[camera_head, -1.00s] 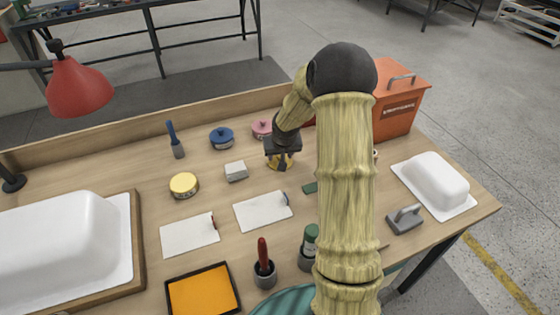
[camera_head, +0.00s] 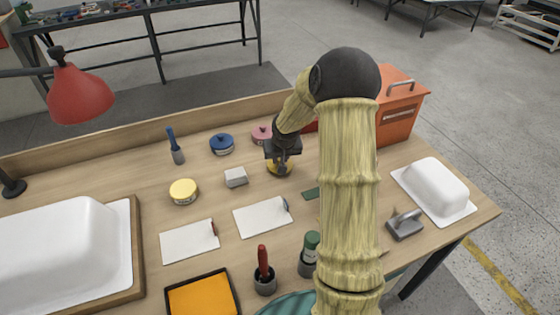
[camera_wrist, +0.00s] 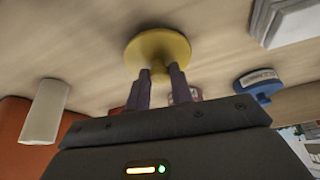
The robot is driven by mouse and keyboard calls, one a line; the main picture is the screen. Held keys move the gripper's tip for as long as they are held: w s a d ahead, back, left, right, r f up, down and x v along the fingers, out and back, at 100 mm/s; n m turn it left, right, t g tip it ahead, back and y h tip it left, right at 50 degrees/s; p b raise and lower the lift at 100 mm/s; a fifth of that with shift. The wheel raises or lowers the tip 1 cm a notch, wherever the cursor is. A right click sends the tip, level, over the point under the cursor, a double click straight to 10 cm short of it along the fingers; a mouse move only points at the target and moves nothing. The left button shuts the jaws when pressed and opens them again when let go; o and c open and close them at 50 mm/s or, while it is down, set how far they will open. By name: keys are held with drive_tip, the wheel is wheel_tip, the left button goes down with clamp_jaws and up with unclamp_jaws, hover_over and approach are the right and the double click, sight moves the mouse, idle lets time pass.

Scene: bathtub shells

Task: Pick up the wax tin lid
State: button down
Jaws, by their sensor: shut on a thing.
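The wax tin lid is a yellow disc with a knob (camera_wrist: 165,46). In the wrist view my gripper (camera_wrist: 160,76) is shut on its knob, with the disc beyond the fingertips. In the head view my gripper (camera_head: 283,157) is over the lid (camera_head: 276,169), which shows partly below it near the back of the bench. I cannot tell whether the lid touches the bench top. A round yellow tin (camera_head: 183,191) stands to the left, with no knob seen on its top.
A blue tin (camera_head: 222,144) and a pink tin (camera_head: 261,135) stand behind, and a grey block (camera_head: 236,177) lies left of the lid. An orange box (camera_head: 399,118) is at the back right. My arm hides part of the bench. White sheets (camera_head: 262,217) lie in front.

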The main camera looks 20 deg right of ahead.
wheel_tip(320, 180, up, 9)
drive_tip(key=shift+f+p, duration=0.1)
drive_tip(key=shift+p, duration=0.5)
drive_tip(key=shift+f, duration=0.1)
